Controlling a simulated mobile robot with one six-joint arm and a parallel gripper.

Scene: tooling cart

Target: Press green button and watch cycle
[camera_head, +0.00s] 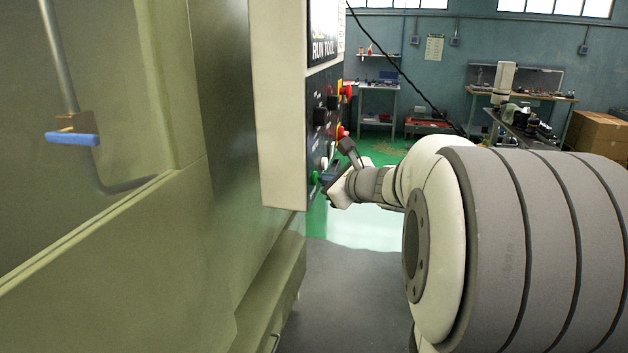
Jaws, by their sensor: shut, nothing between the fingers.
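The control panel (283,120) hangs at the centre of the view, seen almost edge-on, with its button face turned to the right. The green button (314,178) sits low on that face. A red button (341,132) and dark switches are higher up. My gripper (327,178) is shut and empty, with its tip at the lower part of the panel, right by the green button. The steep angle hides whether the tip touches or presses the button. My arm reaches in from the right and covers part of the scene.
The machine's olive-green body (120,260) fills the left side, with a blue-handled valve (72,138) behind its window. Grey floor (350,290) is open below the panel. Workbenches (525,85) and cardboard boxes (597,135) stand far back. A black cable hangs behind the panel.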

